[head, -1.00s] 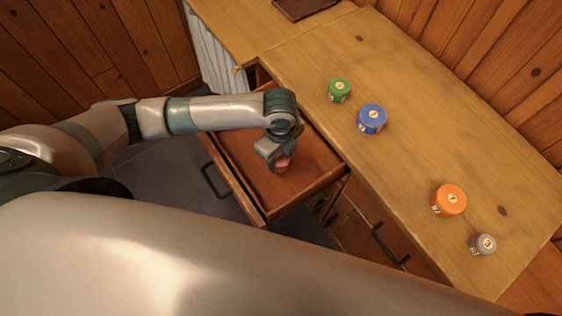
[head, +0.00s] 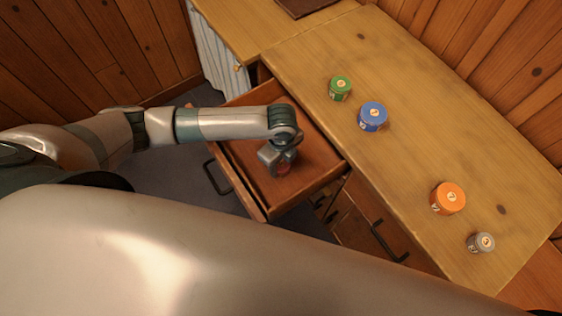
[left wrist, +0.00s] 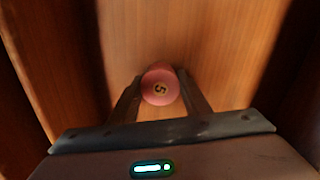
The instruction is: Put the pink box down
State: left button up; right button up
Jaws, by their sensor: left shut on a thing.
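The drawer's wooden floor lies beneath the box. I cannot tell whether the box touches it. My right gripper is not in view.
On the wooden worktop (head: 420,130) stand a green spool (head: 340,89), a blue spool (head: 373,118), an orange spool (head: 448,199) and a grey spool (head: 480,243). The drawer's walls surround the gripper. The drawer floor around the box looks clear.

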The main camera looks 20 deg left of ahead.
aim_at(281, 163)
pick_arm(q)
jog(key=shift+f, duration=0.15)
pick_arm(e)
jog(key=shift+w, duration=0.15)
pick_arm(q)
jog(key=o, duration=1)
jog(key=shift+o, duration=0.2)
jog(key=shift+r, duration=0.7)
notch_tip(281, 163, up, 11)
jog(key=b, duration=0.1)
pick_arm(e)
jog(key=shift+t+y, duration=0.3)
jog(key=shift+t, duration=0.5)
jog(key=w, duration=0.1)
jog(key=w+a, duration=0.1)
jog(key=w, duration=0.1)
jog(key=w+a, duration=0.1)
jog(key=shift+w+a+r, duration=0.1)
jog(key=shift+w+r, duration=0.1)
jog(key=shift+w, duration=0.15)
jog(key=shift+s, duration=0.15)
